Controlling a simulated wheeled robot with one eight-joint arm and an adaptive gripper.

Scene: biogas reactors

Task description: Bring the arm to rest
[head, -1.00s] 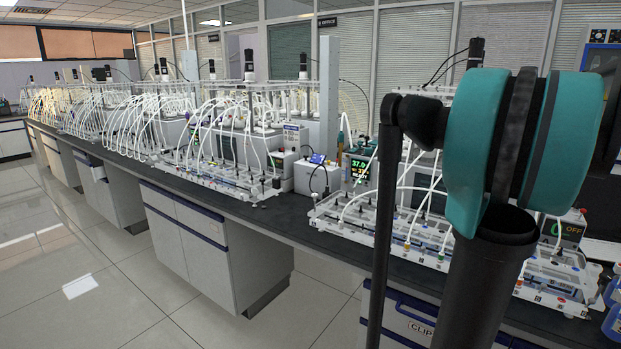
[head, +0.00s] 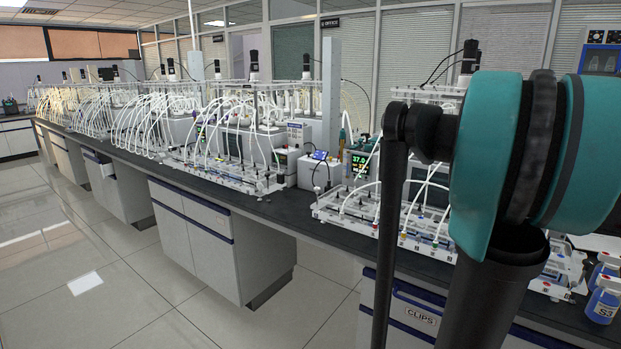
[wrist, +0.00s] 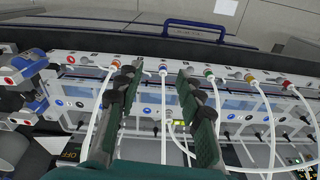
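My arm fills the right of the head view, with a teal and black joint (head: 488,150) and dark links. My gripper is outside the head view. In the wrist view my gripper (wrist: 158,70) has its two dark green fingers apart, with clear space between them. It is above a white tubing rack (wrist: 230,75) on the bench. A white tube with a blue fitting (wrist: 163,72) shows between the fingers. It appears to lie beneath them, and I see nothing gripped.
A long dark bench (head: 270,205) holds reactor units with many white tubes. A controller (head: 360,163) reads 37.0. A drawer marked CLIPS (head: 421,317) is below the bench.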

